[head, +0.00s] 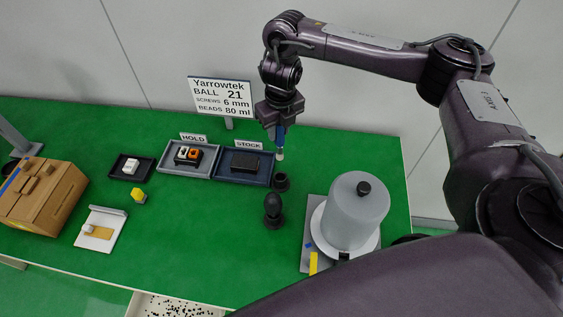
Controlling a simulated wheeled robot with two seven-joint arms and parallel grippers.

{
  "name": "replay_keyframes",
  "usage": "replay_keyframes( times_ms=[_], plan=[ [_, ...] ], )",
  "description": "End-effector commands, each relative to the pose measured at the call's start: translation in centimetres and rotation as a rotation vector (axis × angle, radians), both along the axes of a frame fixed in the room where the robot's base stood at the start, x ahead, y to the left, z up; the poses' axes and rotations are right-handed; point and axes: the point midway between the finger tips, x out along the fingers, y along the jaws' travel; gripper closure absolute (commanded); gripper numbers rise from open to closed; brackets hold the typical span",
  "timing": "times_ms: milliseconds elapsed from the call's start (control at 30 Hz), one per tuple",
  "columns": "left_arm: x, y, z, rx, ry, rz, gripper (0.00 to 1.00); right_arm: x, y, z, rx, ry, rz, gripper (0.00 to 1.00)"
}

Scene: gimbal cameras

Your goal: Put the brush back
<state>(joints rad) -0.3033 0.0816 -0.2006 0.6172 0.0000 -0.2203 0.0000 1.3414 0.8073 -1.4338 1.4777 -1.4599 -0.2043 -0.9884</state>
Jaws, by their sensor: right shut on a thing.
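My right gripper (280,121) comes in from the right and is shut on the brush (280,141), pointing down. The brush is slim, with a blue body and a pale lower end. It hangs roughly upright above a small black cup (280,184), and its pale tip looks a little above the cup's rim, apart from it. The upper part of the brush is hidden by the gripper. My left gripper is out of view.
Behind stand a sign (220,97) and the STOCK tray (260,177) and HOLD tray (204,168). A black rounded object (272,208) stands in front of the cup. A large grey cylinder (352,215) is to the right. A cardboard box (42,198) is far left. The green table's front middle is clear.

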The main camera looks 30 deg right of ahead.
Motion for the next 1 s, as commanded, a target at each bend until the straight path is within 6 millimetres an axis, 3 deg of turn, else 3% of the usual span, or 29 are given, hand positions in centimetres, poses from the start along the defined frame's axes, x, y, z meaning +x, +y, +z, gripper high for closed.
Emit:
replay_keyframes(
  times_ms=[33, 333, 567, 767, 1000],
  plan=[
    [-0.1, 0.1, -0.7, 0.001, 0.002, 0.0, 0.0, -0.2, 0.1, -2.0, 0.003, 0.007, -0.002, 0.99],
    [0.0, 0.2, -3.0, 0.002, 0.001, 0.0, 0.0, -0.1, 0.0, -9.1, 0.002, 0.004, -0.003, 0.99],
    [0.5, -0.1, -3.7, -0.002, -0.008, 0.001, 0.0, 0.0, 0.0, -11.0, 0.0, 0.0, -0.001, 0.99],
    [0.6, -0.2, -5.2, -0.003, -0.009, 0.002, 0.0, 0.0, 0.0, -14.0, 0.002, 0.002, -0.001, 0.99],
    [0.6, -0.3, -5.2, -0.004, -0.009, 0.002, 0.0, 0.1, 0.0, -14.3, -0.001, -0.001, 0.0, 0.99]
  ],
)
